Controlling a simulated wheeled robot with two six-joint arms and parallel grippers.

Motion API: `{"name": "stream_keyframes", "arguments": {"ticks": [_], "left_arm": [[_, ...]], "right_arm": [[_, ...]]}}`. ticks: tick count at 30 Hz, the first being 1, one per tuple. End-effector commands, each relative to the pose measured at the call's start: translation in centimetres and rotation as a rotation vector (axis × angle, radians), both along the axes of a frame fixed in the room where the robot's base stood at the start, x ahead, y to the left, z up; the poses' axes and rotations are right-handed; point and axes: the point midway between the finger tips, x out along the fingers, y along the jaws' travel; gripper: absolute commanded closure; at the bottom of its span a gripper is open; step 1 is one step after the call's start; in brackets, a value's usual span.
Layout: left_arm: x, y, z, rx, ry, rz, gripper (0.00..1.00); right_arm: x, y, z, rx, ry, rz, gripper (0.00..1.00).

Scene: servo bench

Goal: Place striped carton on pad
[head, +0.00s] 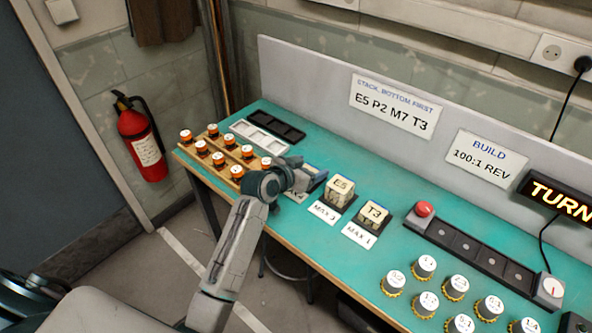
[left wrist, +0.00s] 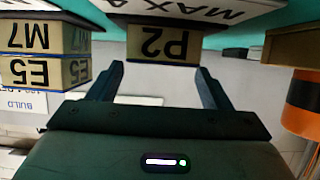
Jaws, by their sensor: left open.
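I cannot make out a striped carton or a plain pad in either view. Tan lettered blocks stand on the bench: an E5 block (head: 341,188), a T3 block (head: 374,214), and a P2 block (left wrist: 160,43) in the left wrist view, which is upside down. There the E5 block (left wrist: 30,72) sits with an M7 block (left wrist: 35,38). My left gripper (head: 312,178) is over the bench's left half; its open fingers (left wrist: 160,82) point at the P2 block, with nothing held between them. It mostly hides P2 in the head view. My right gripper is not in view.
Orange-and-white capped bottles stand in a wooden rack (head: 215,160) at the bench's left end. Behind are a white tray (head: 258,138) and a black tray (head: 277,126).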

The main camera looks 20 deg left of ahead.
Motion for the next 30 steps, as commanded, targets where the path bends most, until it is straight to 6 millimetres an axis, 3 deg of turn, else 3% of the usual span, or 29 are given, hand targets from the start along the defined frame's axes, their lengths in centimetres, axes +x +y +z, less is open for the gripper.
{"name": "stream_keyframes", "arguments": {"ticks": [7, 16, 21, 30], "left_arm": [[-3.9, 1.5, 2.0, 0.004, -0.006, 0.000, 0.28], [-8.9, 3.3, 4.4, 0.005, -0.006, 0.000, 0.28], [-10.1, 3.7, 5.0, 0.002, -0.004, -0.001, 0.28], [-10.4, 3.8, 5.2, 0.000, -0.004, 0.000, 0.28]], "right_arm": [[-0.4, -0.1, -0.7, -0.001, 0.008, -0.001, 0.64], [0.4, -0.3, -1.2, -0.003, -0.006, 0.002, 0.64], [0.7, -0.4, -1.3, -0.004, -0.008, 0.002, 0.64], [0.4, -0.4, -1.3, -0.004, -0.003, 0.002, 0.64]]}}
